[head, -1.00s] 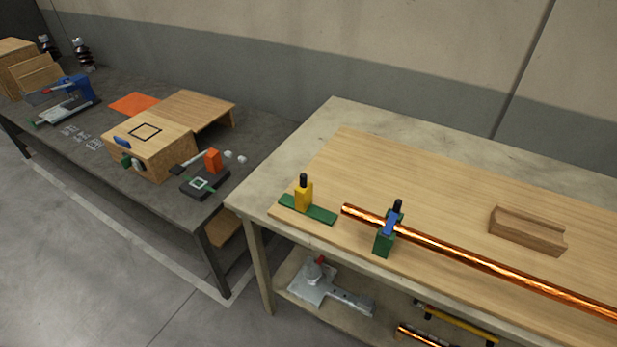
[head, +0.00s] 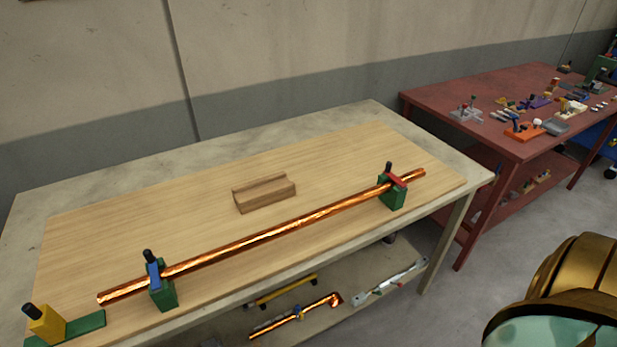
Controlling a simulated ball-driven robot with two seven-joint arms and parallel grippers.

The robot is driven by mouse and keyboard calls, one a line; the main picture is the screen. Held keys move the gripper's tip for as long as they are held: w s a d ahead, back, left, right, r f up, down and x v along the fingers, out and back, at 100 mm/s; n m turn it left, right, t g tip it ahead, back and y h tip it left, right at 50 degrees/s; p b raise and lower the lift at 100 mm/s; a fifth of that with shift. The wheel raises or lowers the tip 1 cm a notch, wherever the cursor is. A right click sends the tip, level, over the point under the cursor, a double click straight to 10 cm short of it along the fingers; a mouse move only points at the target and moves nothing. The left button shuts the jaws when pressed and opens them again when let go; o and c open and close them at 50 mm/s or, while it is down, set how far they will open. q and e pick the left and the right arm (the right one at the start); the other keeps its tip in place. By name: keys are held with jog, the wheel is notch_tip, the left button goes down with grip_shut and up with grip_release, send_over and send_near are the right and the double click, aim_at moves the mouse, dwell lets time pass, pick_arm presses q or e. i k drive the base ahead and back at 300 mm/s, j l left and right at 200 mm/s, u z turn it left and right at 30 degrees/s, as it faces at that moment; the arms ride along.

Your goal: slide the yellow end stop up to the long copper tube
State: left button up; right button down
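The yellow end stop (head: 46,324) with a black knob sits on a green rail (head: 84,328) at the near left of the table. The long copper tube (head: 270,235) lies across the wooden board in two green supports. The left support (head: 163,288) has a blue clamp piece and black knob; the right support (head: 392,192) has a red one. The tube's left end is apart from the yellow stop, with a gap between them. Neither of my grippers shows in the head view.
A grooved wooden block (head: 264,193) stands on the board (head: 340,165) behind the tube. The lower shelf (head: 330,322) holds a yellow-handled tool, a shorter copper piece and a grey metal part. A red table (head: 480,110) with several small parts stands at the right. Grey floor lies between.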

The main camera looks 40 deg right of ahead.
aim_at(45, 322)
jog(key=z, duration=1.2)
jog(key=u, duration=1.95)
